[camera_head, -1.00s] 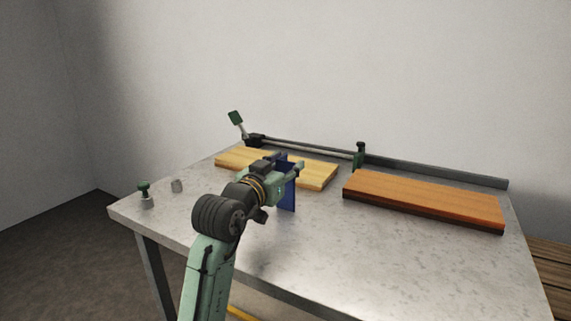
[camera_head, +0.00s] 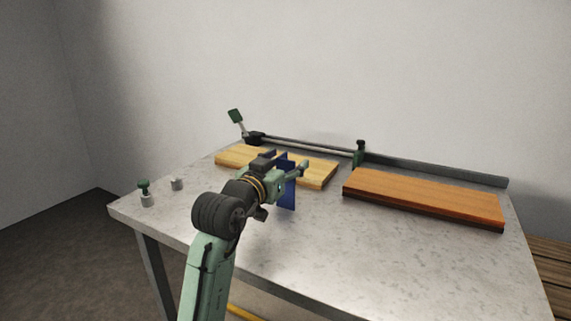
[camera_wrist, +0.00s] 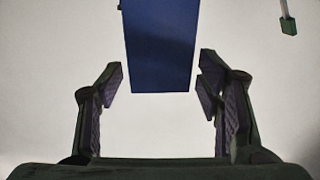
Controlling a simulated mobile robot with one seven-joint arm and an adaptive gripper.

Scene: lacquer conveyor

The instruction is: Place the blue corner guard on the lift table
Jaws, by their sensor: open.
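The blue corner guard (camera_head: 287,192) stands upright on the grey metal table (camera_head: 380,259), just in front of the yellow wooden board. My gripper (camera_head: 289,164) is at the guard in the head view and hides part of it. In the wrist view the guard (camera_wrist: 160,45) shows as a blue panel between and beyond the fingers of my gripper (camera_wrist: 160,82). The fingers are open, with a gap on each side of the guard. I cannot make out which part of the scene is the lift table.
A yellow wooden board (camera_head: 318,171) lies behind the gripper. An orange-brown board (camera_head: 425,196) on a dark base lies to the right. A rail (camera_head: 430,170) with a green-handled lever (camera_head: 236,117) runs along the back. Small knobs (camera_head: 146,194) stand at the left. The table's front is clear.

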